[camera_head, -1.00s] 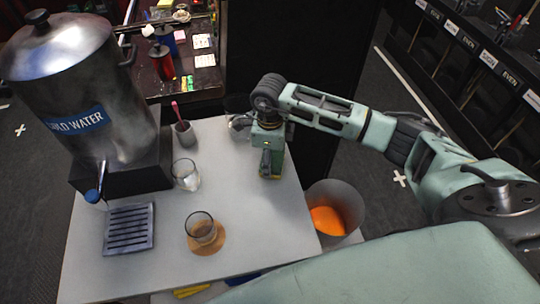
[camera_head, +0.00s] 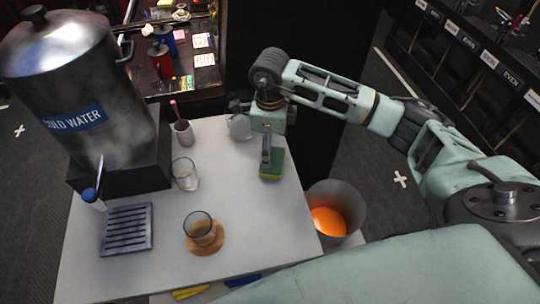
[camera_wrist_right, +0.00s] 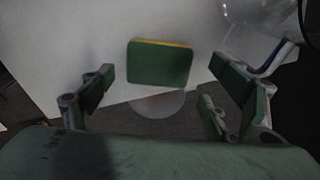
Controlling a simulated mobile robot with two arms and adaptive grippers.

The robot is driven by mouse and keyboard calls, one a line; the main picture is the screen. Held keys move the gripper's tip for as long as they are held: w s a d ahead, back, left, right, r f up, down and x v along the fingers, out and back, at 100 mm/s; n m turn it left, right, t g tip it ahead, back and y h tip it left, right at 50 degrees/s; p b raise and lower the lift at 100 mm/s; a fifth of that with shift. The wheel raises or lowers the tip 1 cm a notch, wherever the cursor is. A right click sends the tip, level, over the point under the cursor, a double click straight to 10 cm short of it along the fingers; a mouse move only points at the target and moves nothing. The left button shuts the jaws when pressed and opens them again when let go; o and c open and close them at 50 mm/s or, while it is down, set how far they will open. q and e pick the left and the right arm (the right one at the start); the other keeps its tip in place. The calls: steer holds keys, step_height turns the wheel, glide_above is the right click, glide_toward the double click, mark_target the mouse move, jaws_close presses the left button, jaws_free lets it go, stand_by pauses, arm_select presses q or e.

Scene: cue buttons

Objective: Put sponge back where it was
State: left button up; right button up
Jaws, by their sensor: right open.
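The sponge (camera_head: 272,165), green with a yellow layer, lies on the white table near its right edge. It also shows in the right wrist view (camera_wrist_right: 160,66), green face towards the camera. My right gripper (camera_head: 266,154) is just above and behind the sponge in the head view. In the right wrist view its fingers (camera_wrist_right: 168,88) are spread wide, with nothing between them, and the sponge lies clear beyond them. My left gripper is not in view.
A clear glass vessel (camera_head: 240,127) stands close beside my right gripper. A pen cup (camera_head: 184,133), an empty glass (camera_head: 185,176) and a glass on a brown coaster (camera_head: 200,230) are on the table. The water dispenser (camera_head: 85,100) is at left; a bin (camera_head: 347,200) stands right.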

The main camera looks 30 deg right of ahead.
step_height(320, 180, up, 7)
steer(key=b, duration=0.1)
steer(key=shift+f, duration=0.2)
stand_by(0.4)
